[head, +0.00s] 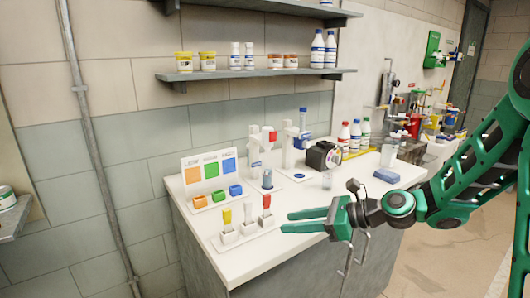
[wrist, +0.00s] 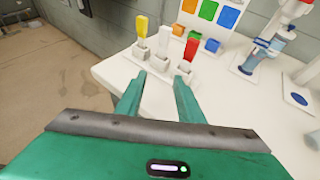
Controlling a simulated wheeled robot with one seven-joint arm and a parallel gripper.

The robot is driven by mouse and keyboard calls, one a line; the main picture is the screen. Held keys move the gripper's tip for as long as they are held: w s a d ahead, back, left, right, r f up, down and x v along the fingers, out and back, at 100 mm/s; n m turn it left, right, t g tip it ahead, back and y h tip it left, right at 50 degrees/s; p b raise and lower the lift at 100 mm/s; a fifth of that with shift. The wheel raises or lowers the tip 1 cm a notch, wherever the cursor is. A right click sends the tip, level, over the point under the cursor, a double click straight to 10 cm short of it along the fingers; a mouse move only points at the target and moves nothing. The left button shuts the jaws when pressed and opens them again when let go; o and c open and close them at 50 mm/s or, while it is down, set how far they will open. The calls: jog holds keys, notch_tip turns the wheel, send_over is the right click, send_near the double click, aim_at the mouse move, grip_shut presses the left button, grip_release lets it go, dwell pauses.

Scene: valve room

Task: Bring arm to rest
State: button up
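My green arm (head: 470,175) reaches in from the right over the counter. My gripper (head: 285,221) is open, with a gap between its two green fingers, and nothing is held. It also shows in the wrist view (wrist: 160,90), its fingers pointing toward a white rack (wrist: 155,70). In the head view the rack (head: 246,238) carries a yellow-topped piece (head: 227,216), a pale one (head: 247,211) and a red-topped one (head: 266,201), all upright. The fingertips are just right of the rack in the head view; I cannot tell their exact height above the counter.
A shelf (head: 255,74) hangs above. Floor is open at right.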

jog(key=s+d+f+n+g+h, duration=0.15)
jog(key=s+d+n+h, duration=0.3)
jog(key=d, duration=0.45)
jog(key=s+d+f+n+g+h, duration=0.1)
jog(key=s+d+f+n+h, duration=0.25)
jog(key=s+d+n, duration=0.4)
jog(key=s+d+r+n+g+h, duration=0.1)
jog(key=s+d+r+n+h, duration=0.1)
jog(key=s+d, duration=0.6)
jog(key=s+d+r+n+g+h, duration=0.1)
jog(key=s+d+n+g+h, duration=0.1)
jog(key=s+d, duration=0.6)
jog(key=s, duration=0.2)
jog(key=shift+s+r, duration=0.35)
jog(key=shift+s, duration=0.05)
jog(key=shift+w+f, duration=0.25)
jog(key=shift+w, duration=0.4)
